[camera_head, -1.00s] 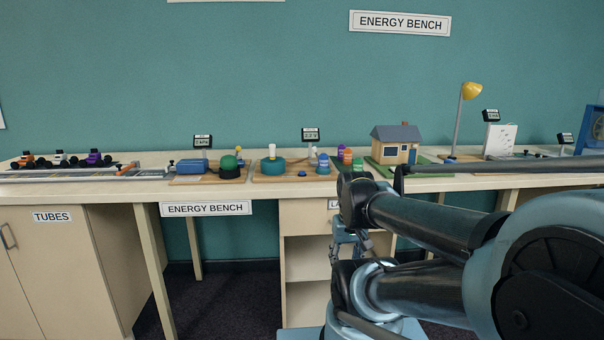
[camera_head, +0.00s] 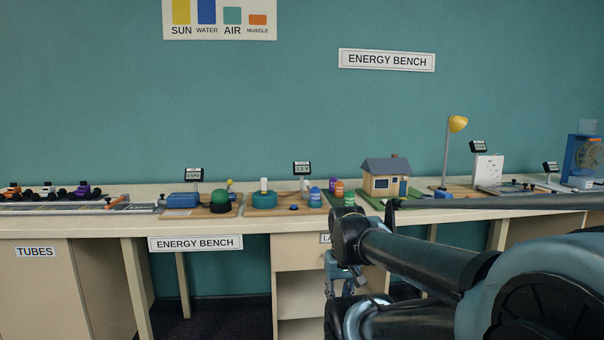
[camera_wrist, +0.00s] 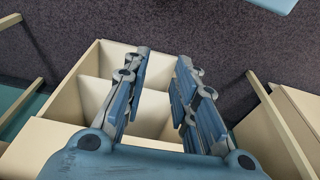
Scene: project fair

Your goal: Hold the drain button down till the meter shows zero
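The meter (camera_head: 301,168) stands on a post at the back of a wooden board (camera_head: 259,211), its small digits too fine to read surely. A teal round device (camera_head: 263,200) with a white knob is on that board. A small dark blue button (camera_head: 294,208) lies at the board's front; I cannot read whether it is the drain button. My gripper (camera_wrist: 162,60) is open and empty in the wrist view, fingers apart, above an open compartmented cabinet (camera_wrist: 90,98). In the head view it hangs low in front of the bench, partly hidden by my arm.
Left of the board stands another with a blue box (camera_head: 184,200), green dome (camera_head: 219,197) and its own meter (camera_head: 194,174). Coloured jars (camera_head: 338,188) and a model house (camera_head: 385,180) stand to the right. The bench front edge (camera_head: 205,231) lies between my gripper and these things.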

